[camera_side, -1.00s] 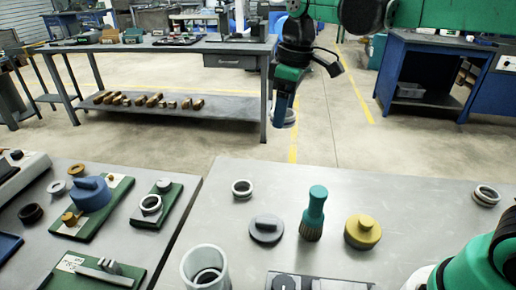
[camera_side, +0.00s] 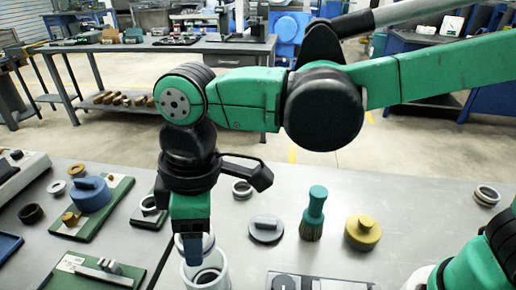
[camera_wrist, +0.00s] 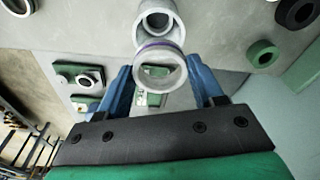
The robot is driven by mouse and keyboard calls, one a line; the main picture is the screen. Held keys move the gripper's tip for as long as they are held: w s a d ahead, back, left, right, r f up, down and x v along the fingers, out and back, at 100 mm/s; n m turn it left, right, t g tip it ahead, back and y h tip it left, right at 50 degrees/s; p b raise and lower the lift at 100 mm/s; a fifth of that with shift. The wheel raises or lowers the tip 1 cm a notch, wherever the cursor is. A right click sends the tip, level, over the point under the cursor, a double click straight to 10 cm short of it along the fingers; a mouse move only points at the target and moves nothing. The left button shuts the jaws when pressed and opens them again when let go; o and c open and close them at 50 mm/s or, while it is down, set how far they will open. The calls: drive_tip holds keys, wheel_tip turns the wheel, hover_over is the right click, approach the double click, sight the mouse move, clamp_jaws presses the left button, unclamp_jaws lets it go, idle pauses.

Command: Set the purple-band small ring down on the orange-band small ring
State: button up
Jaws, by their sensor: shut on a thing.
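The purple-band small ring (camera_wrist: 160,84) is a pale metal ring with a purple line near its upper edge in the wrist view. My gripper (camera_wrist: 160,75) is shut on it, with one blue finger on each side. In the side view my gripper (camera_side: 193,258) points down over the white cup (camera_side: 222,279), and its fingertips overlap the cup's back rim. A grey ring (camera_side: 208,276) shows inside the cup. In the wrist view the cup (camera_wrist: 143,28) is just beyond the held ring. I see no orange band, so I cannot tell which ring is the orange-band small ring.
Loose pale rings stand behind the cup (camera_side: 242,188) and at the far right (camera_side: 486,195). A grey knobbed disc (camera_side: 266,230), a teal brush (camera_side: 313,212) and a yellow knobbed weight (camera_side: 362,233) stand right of the cup. Green fixtures (camera_side: 112,203) lie at left.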

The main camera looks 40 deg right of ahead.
drive_tip(key=shift+f, duration=2.35)
drive_tip(key=o, duration=1.4)
drive_tip(key=r, duration=0.5)
drive_tip(key=shift+s+d+r, duration=0.15)
drive_tip(key=shift+d+r, duration=0.15)
drive_tip(key=shift+d, duration=0.1)
